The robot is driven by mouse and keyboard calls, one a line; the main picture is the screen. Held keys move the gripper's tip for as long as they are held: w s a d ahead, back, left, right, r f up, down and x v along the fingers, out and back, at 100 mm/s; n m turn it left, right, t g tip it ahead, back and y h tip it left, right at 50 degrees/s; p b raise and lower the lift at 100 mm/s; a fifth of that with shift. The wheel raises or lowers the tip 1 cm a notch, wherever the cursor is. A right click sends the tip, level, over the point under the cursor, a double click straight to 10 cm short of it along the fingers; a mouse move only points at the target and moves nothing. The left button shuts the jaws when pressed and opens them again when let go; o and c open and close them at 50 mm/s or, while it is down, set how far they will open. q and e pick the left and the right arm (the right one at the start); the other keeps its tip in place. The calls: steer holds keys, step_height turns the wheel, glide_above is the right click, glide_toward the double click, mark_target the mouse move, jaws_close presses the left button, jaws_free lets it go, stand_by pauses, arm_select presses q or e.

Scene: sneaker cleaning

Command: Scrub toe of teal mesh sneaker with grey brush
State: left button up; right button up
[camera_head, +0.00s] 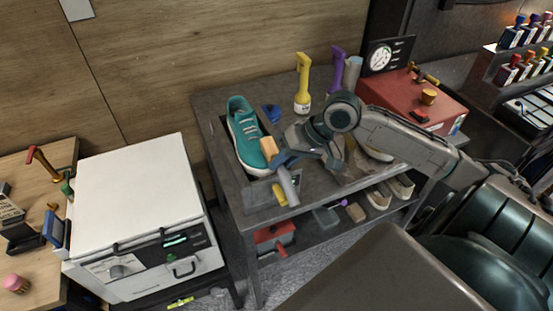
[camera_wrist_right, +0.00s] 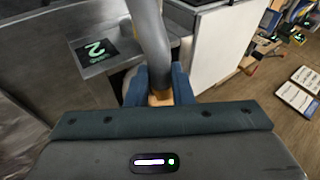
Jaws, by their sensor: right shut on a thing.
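The teal sneaker (camera_head: 241,127) lies on the dark grey table (camera_head: 215,110), heel toward the back and toe toward the front. My right gripper (camera_head: 277,160) is shut on the grey brush, just right of the toe. The brush's grey handle (camera_head: 288,186) points down toward the table's front edge, and its tan part (camera_head: 268,146) shows over the sneaker's right side near the toe. I cannot tell whether it touches the shoe. In the right wrist view the grey handle (camera_wrist_right: 150,35) rises from between the blue fingers. The sneaker is hidden there. My left gripper is not in view.
A yellow bottle (camera_head: 303,88) and a purple bottle (camera_head: 336,68) stand at the back. A red box (camera_head: 390,100) is to the right. Pale shoes (camera_head: 379,198) sit on the lower shelf. A white cabinet (camera_head: 140,200) stands left of the table.

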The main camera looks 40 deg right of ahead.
steer(key=shift+f+b, duration=0.3)
steer(key=shift+f, duration=0.05)
steer(key=shift+w+a+r, duration=0.1)
steer(key=shift+w+a, duration=0.05)
steer(key=shift+a, duration=0.3)
steer(key=shift+w+a+r, duration=0.1)
steer(key=shift+a, duration=0.35)
steer(key=r+p, duration=0.3)
steer(key=s+r+p, duration=0.1)
steer(key=r+p, duration=0.1)
steer(key=p, duration=0.2)
steer(key=shift+s+a+r, duration=0.15)
steer(key=shift+s+r, duration=0.05)
steer(key=shift+r, duration=0.2)
